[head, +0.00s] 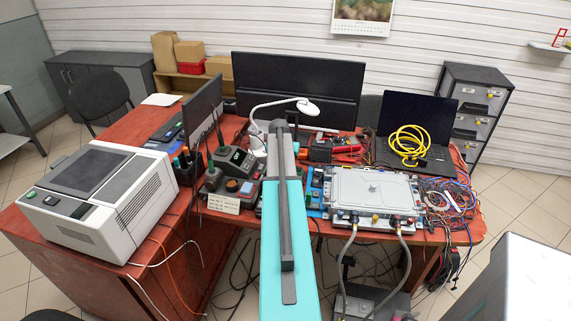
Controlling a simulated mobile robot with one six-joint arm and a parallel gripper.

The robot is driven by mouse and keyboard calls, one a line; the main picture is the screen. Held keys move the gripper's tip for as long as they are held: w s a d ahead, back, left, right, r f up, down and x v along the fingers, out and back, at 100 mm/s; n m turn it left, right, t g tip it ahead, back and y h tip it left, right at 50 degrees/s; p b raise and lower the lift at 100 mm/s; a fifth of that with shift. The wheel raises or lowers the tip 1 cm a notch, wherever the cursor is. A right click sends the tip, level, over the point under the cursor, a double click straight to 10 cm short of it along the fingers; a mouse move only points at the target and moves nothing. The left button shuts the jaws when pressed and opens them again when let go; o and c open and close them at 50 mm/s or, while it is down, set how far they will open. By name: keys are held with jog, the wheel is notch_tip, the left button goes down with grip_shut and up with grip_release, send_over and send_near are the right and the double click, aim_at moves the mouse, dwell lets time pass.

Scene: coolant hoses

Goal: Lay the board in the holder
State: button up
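My arm reaches forward over the red-brown desk in the head view. Its fingers cannot be made out, and the arm hides part of the desk. No board or holder can be told apart with certainty. A narrow blue strip with small parts (315,197) lies just right of my arm. A pale grey rectangular unit (374,188) sits right of it, with coloured fittings along its front edge. Two pale hoses (346,262) hang from that front edge toward the floor.
A soldering station (232,160) and a white lamp (305,107) stand by my arm. A laptop with a coiled yellow cable (408,142) is at the back right. Tangled wires (452,195) cover the right end. A large white machine (96,200) fills the left desk.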

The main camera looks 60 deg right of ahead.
dwell(0.3)
jog(key=o, duration=1.5)
jog(key=shift+c, duration=0.2)
jog(key=shift+o, duration=0.9)
jog(key=shift+s, duration=0.1)
jog(key=shift+r, duration=0.1)
jog(key=shift+p+v, duration=1.4)
jog(key=shift+v, duration=1.2)
jog(key=shift+r, duration=0.15)
jog(key=shift+r+p, duration=1.6)
jog(key=shift+r, duration=1.3)
